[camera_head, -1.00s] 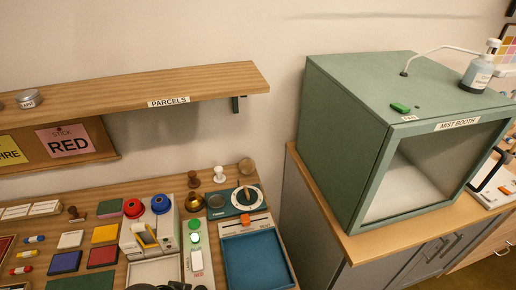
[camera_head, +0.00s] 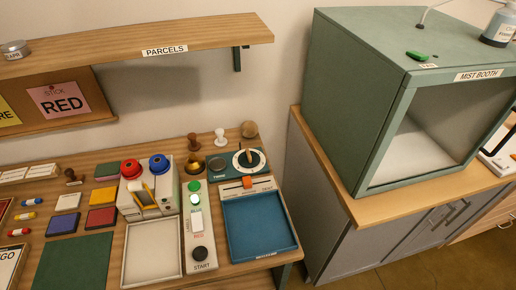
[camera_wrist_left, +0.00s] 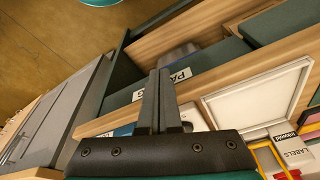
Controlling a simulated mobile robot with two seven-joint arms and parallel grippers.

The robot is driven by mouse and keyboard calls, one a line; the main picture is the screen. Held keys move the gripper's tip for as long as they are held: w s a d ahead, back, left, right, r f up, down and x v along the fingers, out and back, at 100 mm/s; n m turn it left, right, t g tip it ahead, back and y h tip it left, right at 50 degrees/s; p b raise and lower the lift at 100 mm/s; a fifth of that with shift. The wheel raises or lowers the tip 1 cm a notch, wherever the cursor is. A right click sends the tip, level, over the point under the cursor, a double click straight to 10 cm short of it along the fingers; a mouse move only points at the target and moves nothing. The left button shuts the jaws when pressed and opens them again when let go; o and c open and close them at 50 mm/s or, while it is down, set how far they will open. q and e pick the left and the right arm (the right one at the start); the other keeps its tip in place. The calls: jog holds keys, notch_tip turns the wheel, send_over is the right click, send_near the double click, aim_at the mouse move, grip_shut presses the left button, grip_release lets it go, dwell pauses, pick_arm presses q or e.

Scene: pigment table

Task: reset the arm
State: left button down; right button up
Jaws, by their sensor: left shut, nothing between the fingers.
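My left gripper (camera_wrist_left: 160,85) shows in the left wrist view, its two dark fingers together with nothing between them. The fingers point up the picture, in front of a wooden edge and a partly covered white label (camera_wrist_left: 176,79). I cannot tell whether they touch anything. Neither gripper shows in the head view, and my right gripper is in no view.
The wooden table holds a blue tray (camera_head: 260,228), a pale tray (camera_head: 152,250), a START button (camera_head: 199,253) and colored pads. A PARCELS shelf (camera_head: 110,49) hangs above. The green mist booth (camera_head: 361,91) stands right. A white tray (camera_wrist_left: 258,94) shows in the wrist view.

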pick_arm(q)
jog(key=s+a+f+g+b, duration=0.1)
jog(key=s+f+b, duration=0.4)
jog(key=f, duration=1.1)
jog(key=s+a+f+b, duration=0.2)
jog(key=s+f+b, duration=0.4)
jog(key=s+f, duration=0.6)
notch_tip(320, 180, down, 4)
jog(key=shift+g, duration=0.4)
